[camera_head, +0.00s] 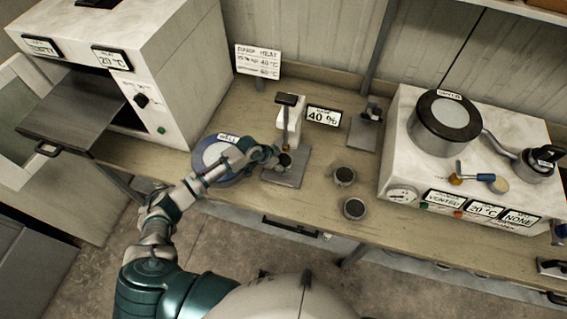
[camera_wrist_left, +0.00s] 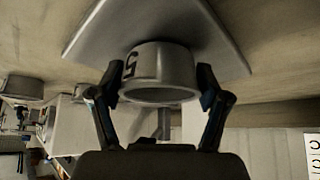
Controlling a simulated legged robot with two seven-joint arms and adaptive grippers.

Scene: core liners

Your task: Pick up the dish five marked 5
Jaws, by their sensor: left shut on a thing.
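The dish marked 5 (camera_wrist_left: 165,65) is a small grey metal cup with a black 5 on its side, in the left wrist view. It sits against a flat metal plate (camera_wrist_left: 215,35); I cannot tell whether it is slightly clear of it. My left gripper (camera_wrist_left: 158,92) is shut on the dish, one finger on each side. In the head view the left gripper (camera_head: 270,157) is at the dish (camera_head: 285,160), on the plate (camera_head: 285,178) of the small press. My right gripper is not in view.
Two other dark dishes (camera_head: 344,176) (camera_head: 354,208) stand on the bench to the right. A blue-rimmed round container (camera_head: 208,160) is left of the gripper. The press column (camera_head: 290,120) rises behind. An open oven (camera_head: 130,60) stands left, a white apparatus (camera_head: 395,165) right.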

